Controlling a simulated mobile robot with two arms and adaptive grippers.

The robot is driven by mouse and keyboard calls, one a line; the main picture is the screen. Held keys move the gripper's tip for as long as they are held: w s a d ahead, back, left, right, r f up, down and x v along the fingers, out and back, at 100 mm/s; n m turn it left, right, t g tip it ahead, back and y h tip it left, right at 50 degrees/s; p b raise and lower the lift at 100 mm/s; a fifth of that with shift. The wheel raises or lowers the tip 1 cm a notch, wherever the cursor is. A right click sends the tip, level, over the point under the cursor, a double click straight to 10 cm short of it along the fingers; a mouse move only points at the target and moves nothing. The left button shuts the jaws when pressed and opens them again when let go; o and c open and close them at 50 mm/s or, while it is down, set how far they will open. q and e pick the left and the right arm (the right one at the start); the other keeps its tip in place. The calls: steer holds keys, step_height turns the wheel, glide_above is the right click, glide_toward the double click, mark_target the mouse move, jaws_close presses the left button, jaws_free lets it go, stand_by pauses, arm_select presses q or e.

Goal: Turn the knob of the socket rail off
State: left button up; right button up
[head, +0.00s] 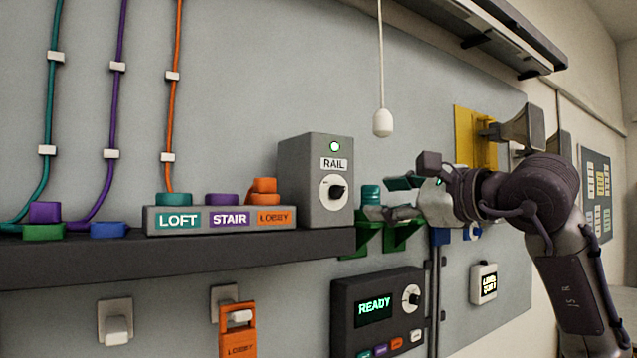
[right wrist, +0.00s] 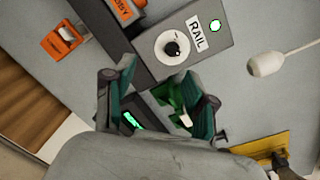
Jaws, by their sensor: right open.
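The socket rail's control box (head: 305,188) is a grey box labelled RAIL standing on the dark shelf, with a lit green lamp (head: 334,146) on its front. Its knob (head: 337,191) is black on a white round dial. The box (right wrist: 206,50) and knob (right wrist: 172,49) also show in the right wrist view, ahead of the fingers. My right gripper (head: 376,199) is open and empty, to the right of the box and apart from the knob. Its two fingers (right wrist: 160,101) frame the lower middle of the wrist view. My left gripper is not in view.
A plug strip (head: 222,233) labelled LOFT, STAIR and LOBBY sits left of the box on the dark shelf (head: 180,254). A READY panel (head: 379,308) is below. A white pull cord handle (head: 383,123) hangs above my right gripper. Green brackets (head: 400,234) are just beneath it.

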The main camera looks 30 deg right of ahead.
mark_target(341, 191)
steer(key=shift+t+h, duration=0.3)
steer(key=shift+h, duration=0.3)
steer(key=w+p, duration=0.1)
steer(key=w, duration=0.2)
steer(key=w+r+p, duration=0.1)
steer(key=w+p, duration=0.1)
steer(key=w, duration=0.2)
steer(key=w+p, duration=0.2)
steer(key=w, duration=0.2)
steer(key=shift+w+d+r, duration=0.15)
steer(key=shift+w+r, duration=0.1)
steer(key=shift+w, duration=0.2)
steer(key=shift+f, duration=0.1)
steer(key=shift+c, duration=0.8)
jaws_close()
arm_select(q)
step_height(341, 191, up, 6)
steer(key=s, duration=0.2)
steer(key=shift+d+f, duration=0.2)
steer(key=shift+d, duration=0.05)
